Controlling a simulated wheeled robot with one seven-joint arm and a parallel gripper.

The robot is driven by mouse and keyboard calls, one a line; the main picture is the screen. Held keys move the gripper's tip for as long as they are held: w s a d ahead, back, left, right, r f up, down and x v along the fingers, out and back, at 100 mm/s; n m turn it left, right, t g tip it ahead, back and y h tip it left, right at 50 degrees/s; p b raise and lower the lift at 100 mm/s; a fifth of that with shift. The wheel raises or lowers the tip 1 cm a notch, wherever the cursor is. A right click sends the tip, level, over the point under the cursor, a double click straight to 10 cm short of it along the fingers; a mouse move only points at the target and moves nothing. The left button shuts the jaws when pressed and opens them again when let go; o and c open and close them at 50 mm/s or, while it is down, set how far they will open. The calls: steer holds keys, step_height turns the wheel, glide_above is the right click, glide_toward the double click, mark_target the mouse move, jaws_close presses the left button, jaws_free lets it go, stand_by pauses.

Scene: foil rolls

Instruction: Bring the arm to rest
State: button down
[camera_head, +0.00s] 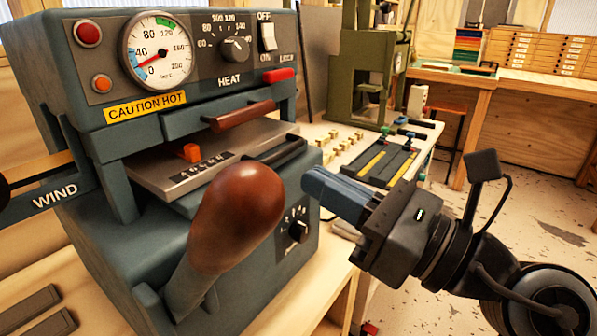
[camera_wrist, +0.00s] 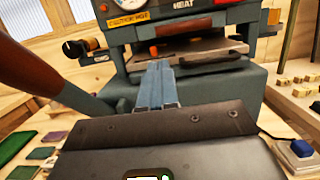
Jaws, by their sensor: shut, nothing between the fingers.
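My gripper (camera_head: 313,184) is in the middle of the head view, coming in from the right. Its blue fingers lie together, with nothing between them. In the wrist view the shut fingers (camera_wrist: 155,75) point toward the front of the foil press (camera_wrist: 190,22). In the head view the grey-blue foil press (camera_head: 190,107) fills the left side. The fingertips are just right of the press's front, beside its lower dial (camera_head: 298,231); I cannot tell whether they touch it. The press's brown lever knob (camera_head: 240,215) stands in front, left of my gripper.
The lever (camera_wrist: 35,70) crosses the left of the wrist view. Behind my gripper, a black tray (camera_head: 382,162) and small brass pieces (camera_head: 345,141) lie on the bench. A green machine (camera_head: 365,65) stands at the back. Open floor (camera_head: 520,200) is at the right.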

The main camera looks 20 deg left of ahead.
steer(key=s+d+f+n+t+h, duration=0.2)
steer(key=s+d+f+n+h, duration=0.4)
steer(key=s+d, duration=0.3)
steer(key=s+d+f+n+t+h+p, duration=0.1)
steer(key=s+d+f+n+t+h, duration=0.2)
steer(key=s, duration=0.9)
steer(key=s+d+f+n+t+h+p, duration=0.1)
steer(key=s+d+f+n+t+h, duration=0.2)
steer(key=s+d+f+n+h, duration=0.7)
steer(key=s+d+n, duration=0.1)
steer(key=d+n, duration=0.2)
steer(key=d, duration=0.3)
steer(key=shift+s, duration=0.35)
